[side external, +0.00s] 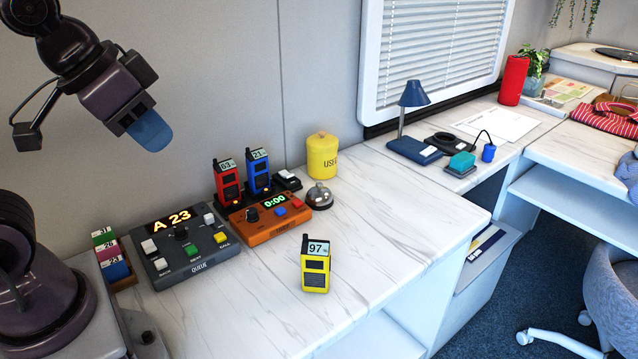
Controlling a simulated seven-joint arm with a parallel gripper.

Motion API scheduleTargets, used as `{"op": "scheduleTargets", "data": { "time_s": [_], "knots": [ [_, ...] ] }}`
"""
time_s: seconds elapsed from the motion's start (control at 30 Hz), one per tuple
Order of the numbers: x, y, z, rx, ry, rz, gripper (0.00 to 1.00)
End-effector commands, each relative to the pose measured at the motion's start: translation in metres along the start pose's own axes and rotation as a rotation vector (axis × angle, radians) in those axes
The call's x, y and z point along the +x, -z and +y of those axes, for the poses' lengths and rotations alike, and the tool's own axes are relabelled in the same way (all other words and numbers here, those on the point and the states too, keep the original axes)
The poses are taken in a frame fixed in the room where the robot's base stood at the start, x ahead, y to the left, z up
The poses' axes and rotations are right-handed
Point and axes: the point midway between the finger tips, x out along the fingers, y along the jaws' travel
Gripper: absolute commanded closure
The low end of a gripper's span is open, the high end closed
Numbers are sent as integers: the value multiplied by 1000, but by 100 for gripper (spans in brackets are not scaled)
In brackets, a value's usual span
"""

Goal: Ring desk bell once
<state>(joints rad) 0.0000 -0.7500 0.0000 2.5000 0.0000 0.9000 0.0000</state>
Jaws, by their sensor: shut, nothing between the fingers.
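The desk bell (319,195) is a small silver dome on a dark base. It stands on the white marbled desk, just right of the orange timer box and in front of the yellow canister. My gripper (152,132) is at the upper left, high above the desk and well to the left of the bell. Its blue fingers are shut with nothing between them. It is not touching anything.
An orange timer box (262,222) and a grey queue console (180,262) stand left of the bell. Red (227,187) and blue (258,180) radios stand behind the timer. A yellow canister (322,158) is behind the bell; a yellow radio (316,272) stands in front. Desk right of the bell is clear.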

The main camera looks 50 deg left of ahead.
Motion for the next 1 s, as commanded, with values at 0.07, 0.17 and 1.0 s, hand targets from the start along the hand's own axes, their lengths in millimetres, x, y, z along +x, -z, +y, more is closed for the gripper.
{"op": "scheduleTargets", "data": {
  "time_s": [0.07, 0.17, 1.0],
  "knots": [
    [0, 0, 0, 0, 0, 0, 100],
    [0, 0, 0, 0, 0, 0, 100],
    [26, -1, -14, -57, 42, -132, 100]
  ]
}}
